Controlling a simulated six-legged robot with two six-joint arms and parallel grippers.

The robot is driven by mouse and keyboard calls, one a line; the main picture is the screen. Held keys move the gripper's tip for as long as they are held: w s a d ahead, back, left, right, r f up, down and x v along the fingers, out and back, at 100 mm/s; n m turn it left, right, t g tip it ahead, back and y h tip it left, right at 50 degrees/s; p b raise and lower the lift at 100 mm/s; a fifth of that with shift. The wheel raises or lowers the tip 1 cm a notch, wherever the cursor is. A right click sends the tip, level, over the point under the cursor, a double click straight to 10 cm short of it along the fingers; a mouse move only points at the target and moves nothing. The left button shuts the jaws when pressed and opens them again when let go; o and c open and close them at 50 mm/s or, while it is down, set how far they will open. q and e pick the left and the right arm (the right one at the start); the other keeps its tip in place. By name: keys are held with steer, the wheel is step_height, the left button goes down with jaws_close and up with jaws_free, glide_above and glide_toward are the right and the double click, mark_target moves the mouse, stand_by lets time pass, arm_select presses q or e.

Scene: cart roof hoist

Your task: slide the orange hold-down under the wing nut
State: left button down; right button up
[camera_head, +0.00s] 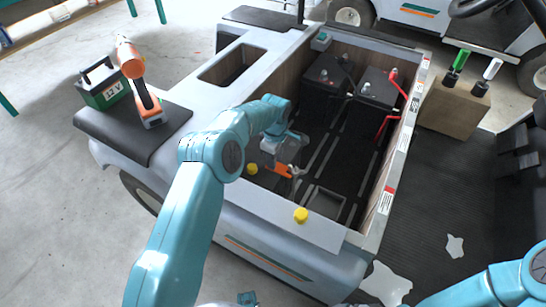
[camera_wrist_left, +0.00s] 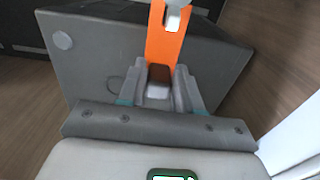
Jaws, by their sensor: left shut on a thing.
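The orange hold-down (camera_head: 284,171) lies low at the near left inside the open cart bay. My left gripper (camera_head: 288,154) reaches down into the bay and is shut on it. In the left wrist view the hold-down (camera_wrist_left: 165,43) runs away from between the fingertips (camera_wrist_left: 158,78) over a dark grey block. A pale metal piece (camera_wrist_left: 176,4) shows at its slotted far end, cut off by the picture's top edge; it may be the wing nut, but I cannot tell whether the slot is around or below it.
Two black batteries (camera_head: 326,82) stand at the back of the bay, with red cables (camera_head: 384,127) at the right. Yellow knobs (camera_head: 301,215) sit near the front rim. An orange-topped drill (camera_head: 132,65) and a green 12 V box (camera_head: 104,88) stand on the left seat pad.

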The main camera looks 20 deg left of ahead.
mark_target(283, 169)
arm_select(q)
steer(key=shift+s+d, duration=0.1)
steer(key=shift+d, duration=1.35)
steer(key=c, duration=0.7)
jaws_free()
step_height(283, 169, up, 16)
steer(key=p, duration=0.3)
steer(key=shift+r, duration=0.2)
